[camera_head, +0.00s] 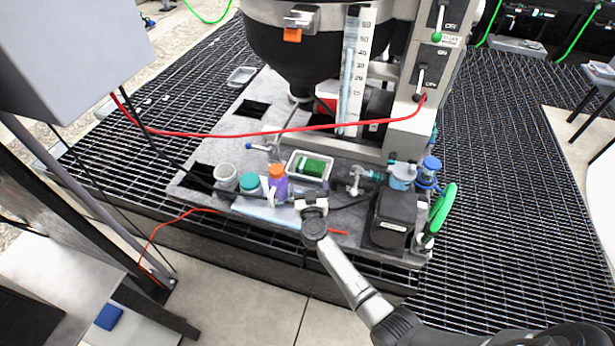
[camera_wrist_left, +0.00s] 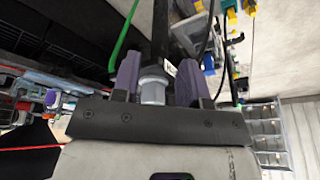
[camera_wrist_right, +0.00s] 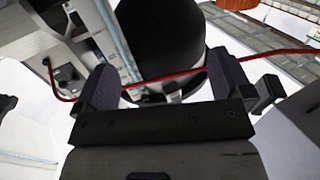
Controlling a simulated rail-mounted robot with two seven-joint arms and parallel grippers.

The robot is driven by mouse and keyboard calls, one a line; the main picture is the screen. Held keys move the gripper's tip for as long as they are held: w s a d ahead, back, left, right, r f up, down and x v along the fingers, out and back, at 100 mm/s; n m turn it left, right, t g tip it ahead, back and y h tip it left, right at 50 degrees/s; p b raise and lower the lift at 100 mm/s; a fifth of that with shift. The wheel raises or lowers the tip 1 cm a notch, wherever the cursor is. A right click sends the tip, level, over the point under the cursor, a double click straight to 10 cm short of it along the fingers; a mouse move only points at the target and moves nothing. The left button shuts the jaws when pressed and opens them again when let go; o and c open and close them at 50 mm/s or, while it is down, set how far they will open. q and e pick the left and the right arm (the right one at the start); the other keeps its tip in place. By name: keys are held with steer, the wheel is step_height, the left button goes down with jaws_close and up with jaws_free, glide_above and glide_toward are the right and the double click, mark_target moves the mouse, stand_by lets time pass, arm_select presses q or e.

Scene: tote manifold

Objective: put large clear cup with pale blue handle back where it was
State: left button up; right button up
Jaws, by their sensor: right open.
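A clear, pale-blue cup-like vessel (camera_head: 402,176) stands at the right of the grey bench top, behind a black box. It is small in the head view, and I cannot tell for sure that it is the large clear cup with the pale blue handle. My right gripper (camera_head: 312,203) is over the front of the bench, left of this vessel and apart from it. In the right wrist view its fingers (camera_wrist_right: 164,88) are spread with nothing held. My left gripper is outside the head view. Its fingers (camera_wrist_left: 158,82) are apart in the left wrist view, with a grey cylinder showing between them.
A grey jar (camera_head: 226,177), a teal-lidded jar (camera_head: 250,184) and an orange-capped purple bottle (camera_head: 278,183) stand left of my right gripper. A tray with a green block (camera_head: 311,167) lies behind it. A red cable (camera_head: 240,135) hangs across the bench. The black box (camera_head: 391,222) stands right.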

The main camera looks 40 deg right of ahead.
steer(key=s+a+r+n+g+y+p, duration=0.2)
steer(key=s+a+n+y, duration=1)
steer(key=s+a+y, duration=0.6)
steer(key=s+d+m+g+h, duration=0.2)
steer(key=s+g+h, duration=0.5)
steer(key=s, duration=1.4)
steer(key=shift+s+f+m+g+h, duration=0.25)
steer(key=shift+f+m+g+h, duration=0.35)
steer(key=shift+g, duration=0.5)
steer(key=shift+a+r, duration=0.1)
steer(key=shift+r, duration=0.1)
